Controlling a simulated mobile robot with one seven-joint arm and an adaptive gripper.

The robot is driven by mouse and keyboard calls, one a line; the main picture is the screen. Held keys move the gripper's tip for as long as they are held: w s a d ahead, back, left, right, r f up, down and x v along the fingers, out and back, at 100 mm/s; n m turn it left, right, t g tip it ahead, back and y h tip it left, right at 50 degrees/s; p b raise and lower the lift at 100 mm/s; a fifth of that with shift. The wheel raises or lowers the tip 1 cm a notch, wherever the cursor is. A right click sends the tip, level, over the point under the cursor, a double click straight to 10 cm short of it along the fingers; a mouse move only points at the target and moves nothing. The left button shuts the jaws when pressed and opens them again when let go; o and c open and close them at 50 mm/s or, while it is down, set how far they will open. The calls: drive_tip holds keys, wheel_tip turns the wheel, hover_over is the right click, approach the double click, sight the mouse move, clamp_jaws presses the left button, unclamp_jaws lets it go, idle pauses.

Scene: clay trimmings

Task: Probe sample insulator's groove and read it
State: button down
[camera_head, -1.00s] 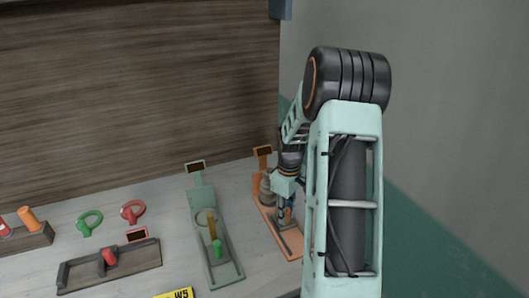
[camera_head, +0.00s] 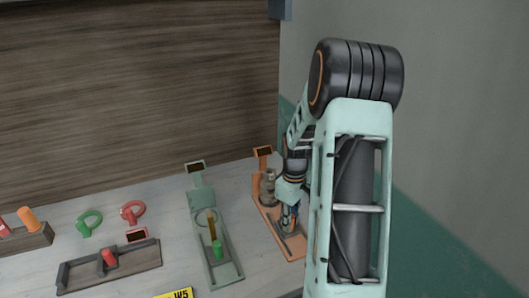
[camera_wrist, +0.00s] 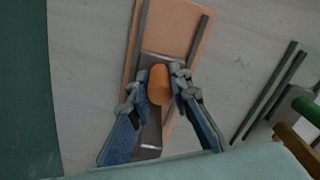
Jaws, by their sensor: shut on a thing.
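The sample insulator (camera_head: 267,190), a grey-brown ribbed piece, stands in the back part of an orange gauge tray (camera_head: 262,220). The tray carries a small dark display (camera_head: 263,151) on a post at its back; I cannot make out any reading. My gripper (camera_head: 290,218) is over the front part of this tray. In the wrist view my gripper (camera_wrist: 162,86) is shut on an orange knob (camera_wrist: 159,88), which stands on a grey slide (camera_wrist: 150,138) in the orange tray (camera_wrist: 181,22). The insulator's groove and any probe contact are too small to see.
A green gauge (camera_head: 230,268) with a green knob (camera_head: 217,248) and dark display stands to the left. Further left are a dark rack (camera_head: 82,278) with a red knob, a green ring gauge (camera_head: 90,220) and a red ring gauge (camera_head: 132,210). A yellow W5 label (camera_head: 178,294) is in front.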

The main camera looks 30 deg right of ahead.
drive_tip(key=shift+s, duration=0.65)
idle(0.6)
drive_tip(key=c, duration=0.8)
unclamp_jaws()
drive_tip(key=shift+r+p, duration=2.5)
drive_tip(key=shift+r, duration=1)
